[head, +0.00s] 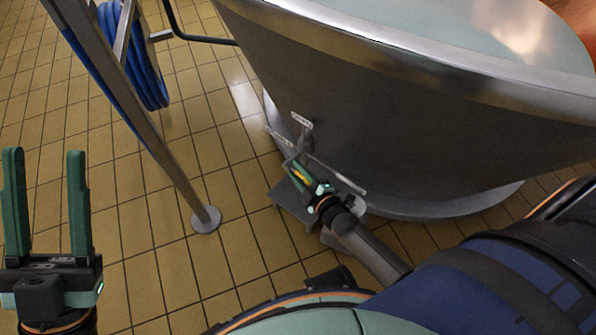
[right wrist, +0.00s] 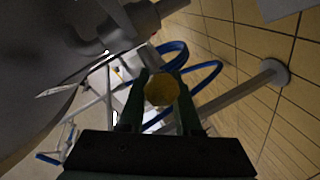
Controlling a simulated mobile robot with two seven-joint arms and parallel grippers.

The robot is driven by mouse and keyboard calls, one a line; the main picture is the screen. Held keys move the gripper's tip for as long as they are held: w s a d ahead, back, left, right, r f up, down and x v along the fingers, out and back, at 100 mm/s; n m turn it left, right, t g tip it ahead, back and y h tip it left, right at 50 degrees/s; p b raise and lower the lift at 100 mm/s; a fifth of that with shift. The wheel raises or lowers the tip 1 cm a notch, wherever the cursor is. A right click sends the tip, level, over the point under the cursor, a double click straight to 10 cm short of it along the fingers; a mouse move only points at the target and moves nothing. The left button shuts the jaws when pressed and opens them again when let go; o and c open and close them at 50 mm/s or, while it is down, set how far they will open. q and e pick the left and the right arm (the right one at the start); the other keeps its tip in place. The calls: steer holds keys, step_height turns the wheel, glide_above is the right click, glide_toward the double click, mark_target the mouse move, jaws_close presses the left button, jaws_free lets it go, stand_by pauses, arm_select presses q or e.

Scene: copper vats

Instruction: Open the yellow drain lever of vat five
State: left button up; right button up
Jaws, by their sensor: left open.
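The large steel vat (head: 400,125) fills the upper right of the head view; I cannot read its number. The yellow drain lever (head: 299,173) is low on its near left side and shows only a little. In the right wrist view, the lever's yellow end (right wrist: 160,90) sits between the two green fingers of my right gripper (right wrist: 161,82), with both fingers against its sides. My right gripper (head: 300,168) reaches down to it in the head view and partly hides it. My left gripper (head: 46,152) is open and empty, upright at the lower left.
A metal post (head: 150,130) with a round foot stands left of the vat. A coiled blue hose (head: 146,65) hangs behind it. The tiled floor (head: 150,260) between the post and my body is clear.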

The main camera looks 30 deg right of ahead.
jaws_close()
steer(key=shift+d+f, duration=0.1)
steer(key=shift+d, duration=0.1)
stand_by(0.8)
